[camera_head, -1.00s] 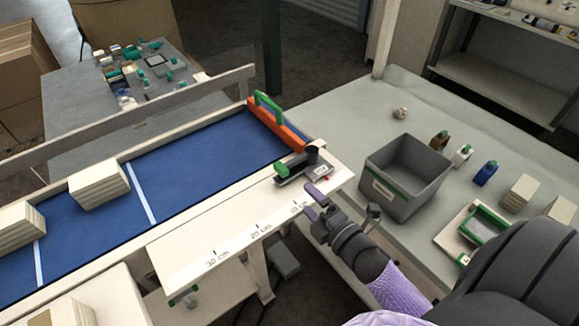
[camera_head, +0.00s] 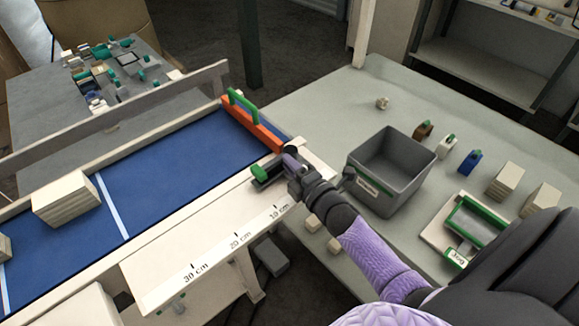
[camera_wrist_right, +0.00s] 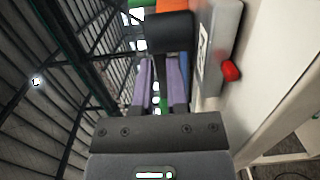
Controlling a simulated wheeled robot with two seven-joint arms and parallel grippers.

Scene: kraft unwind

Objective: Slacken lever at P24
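A dark clamp (camera_head: 267,184) with a green knob (camera_head: 260,173) and a black round top (camera_head: 291,153) sits at the far end of the white ruled rail, near the 10 cm mark. No P24 label is legible. My right gripper (camera_head: 292,166) is at the clamp's right side and partly hides it. In the right wrist view a black cylinder (camera_wrist_right: 163,32) lies across the fingertips and hides them. The two purple fingers (camera_wrist_right: 161,85) stand apart with a see-through gap. Contact cannot be told. A red button (camera_wrist_right: 231,71) is to the right. My left gripper is not in view.
A grey bin (camera_head: 388,205) stands on the grey table just right of my right gripper. An orange bar with a green handle (camera_head: 243,104) crosses the blue belt (camera_head: 165,170) beyond the clamp. Pale blocks (camera_head: 66,201) lie on the belt.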

